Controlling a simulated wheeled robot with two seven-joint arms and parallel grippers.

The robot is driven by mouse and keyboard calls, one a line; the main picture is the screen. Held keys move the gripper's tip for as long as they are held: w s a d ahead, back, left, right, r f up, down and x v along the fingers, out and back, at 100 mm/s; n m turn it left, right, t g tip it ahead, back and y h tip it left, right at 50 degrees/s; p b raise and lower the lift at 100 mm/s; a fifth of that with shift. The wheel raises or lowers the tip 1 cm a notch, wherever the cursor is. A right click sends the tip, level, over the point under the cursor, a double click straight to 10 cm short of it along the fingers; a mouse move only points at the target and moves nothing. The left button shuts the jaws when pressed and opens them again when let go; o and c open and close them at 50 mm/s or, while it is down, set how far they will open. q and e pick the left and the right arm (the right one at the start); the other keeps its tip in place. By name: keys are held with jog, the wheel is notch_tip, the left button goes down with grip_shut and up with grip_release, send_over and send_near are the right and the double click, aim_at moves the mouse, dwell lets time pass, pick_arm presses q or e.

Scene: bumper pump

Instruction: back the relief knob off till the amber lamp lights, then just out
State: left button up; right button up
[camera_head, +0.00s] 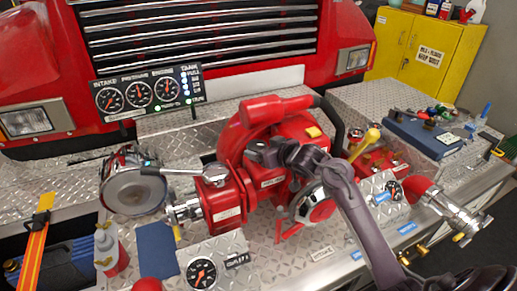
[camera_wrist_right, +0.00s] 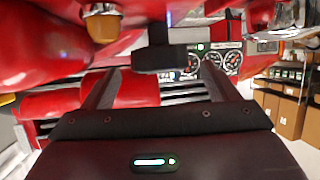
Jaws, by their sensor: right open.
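My right gripper (camera_head: 262,153) is over the upper middle of the red pump (camera_head: 232,172), its dark fingers at the pump's face. In the right wrist view its two fingers (camera_wrist_right: 158,68) stand wide apart. A black T-shaped part (camera_wrist_right: 160,56) shows between and beyond the fingertips, apart from both; I cannot tell surely that it is the relief knob. An amber cap (camera_head: 313,132) sits on the pump right of the gripper. An amber piece (camera_wrist_right: 103,24) also shows in the right wrist view; I cannot tell whether it is lit. My left gripper is not in view.
A gauge panel (camera_head: 148,92) with lit green lamps stands at the back left. A steel cap (camera_head: 134,182) and a lever (camera_head: 184,172) are left of the pump. A single gauge (camera_head: 202,273) is at the front. A yellow-knobbed lever (camera_head: 372,135) rises at the right.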

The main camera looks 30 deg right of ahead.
aim_at(261, 148)
jog(key=shift+v, duration=1.95)
jog(key=shift+f, duration=0.1)
